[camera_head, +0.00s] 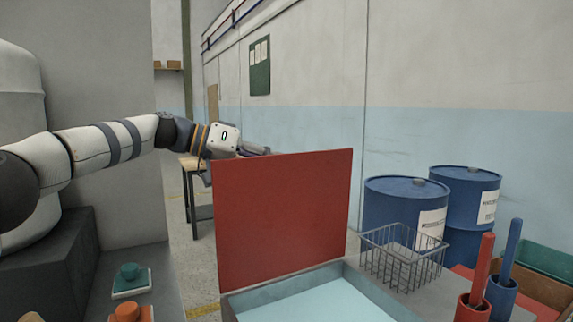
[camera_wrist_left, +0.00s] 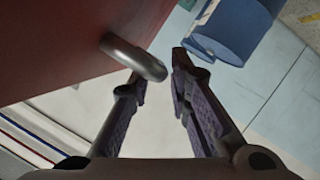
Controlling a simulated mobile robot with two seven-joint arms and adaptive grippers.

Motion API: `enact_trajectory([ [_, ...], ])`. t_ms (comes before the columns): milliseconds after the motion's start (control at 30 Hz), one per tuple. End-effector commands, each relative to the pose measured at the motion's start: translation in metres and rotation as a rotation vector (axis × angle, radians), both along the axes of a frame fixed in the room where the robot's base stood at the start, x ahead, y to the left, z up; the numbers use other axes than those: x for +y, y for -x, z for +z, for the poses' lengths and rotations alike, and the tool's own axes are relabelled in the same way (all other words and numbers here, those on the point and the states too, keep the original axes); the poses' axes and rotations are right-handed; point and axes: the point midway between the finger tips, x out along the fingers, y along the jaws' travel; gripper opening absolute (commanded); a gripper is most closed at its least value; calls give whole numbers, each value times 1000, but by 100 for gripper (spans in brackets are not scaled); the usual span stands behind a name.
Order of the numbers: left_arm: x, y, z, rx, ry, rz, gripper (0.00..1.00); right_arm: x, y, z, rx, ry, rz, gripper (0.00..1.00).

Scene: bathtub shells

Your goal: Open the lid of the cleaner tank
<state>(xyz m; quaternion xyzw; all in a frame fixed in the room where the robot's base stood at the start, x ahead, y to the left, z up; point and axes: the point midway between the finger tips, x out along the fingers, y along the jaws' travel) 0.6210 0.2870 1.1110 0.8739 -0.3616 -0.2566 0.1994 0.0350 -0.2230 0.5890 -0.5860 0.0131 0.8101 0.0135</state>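The red lid (camera_head: 285,215) of the cleaner tank (camera_head: 375,295) stands upright at the tank's left rear side in the head view. The tank is open and shows pale blue liquid or a pale blue floor inside. In the left wrist view, the lid (camera_wrist_left: 60,45) fills the upper left, and a grey curved handle (camera_wrist_left: 135,56) sticks out from it. My left gripper (camera_wrist_left: 161,76) has its fingers apart, with the handle's bend close to the left fingertip. I cannot tell if they touch. In the head view the lid hides the fingertips. My right gripper is out of view.
A wire basket (camera_head: 400,260) stands right of the tank. Beyond it are blue drums (camera_head: 405,205). Red (camera_head: 472,305) and blue (camera_head: 502,298) brush holders stand at front right. A small green item (camera_head: 130,275) sits on the left surface.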

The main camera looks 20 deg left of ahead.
Motion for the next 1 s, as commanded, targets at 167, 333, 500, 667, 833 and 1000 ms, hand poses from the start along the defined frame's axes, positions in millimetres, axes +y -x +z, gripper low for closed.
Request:
enact_trajectory([
  [167, 38, 30, 16, -3, 0, 3, 18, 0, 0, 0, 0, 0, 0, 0],
  [333, 60, 49, 25, -1, -1, 1, 18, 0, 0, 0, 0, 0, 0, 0],
  [500, 66, 55, 27, 1, -1, -1, 18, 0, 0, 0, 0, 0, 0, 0],
  [667, 66, 54, 27, 1, -2, 0, 18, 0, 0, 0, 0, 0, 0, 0],
  [833, 65, 54, 27, 1, -1, 0, 18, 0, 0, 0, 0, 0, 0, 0],
  [1000, 66, 37, 45, -128, -113, 33, 18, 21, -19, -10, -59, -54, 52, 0],
])
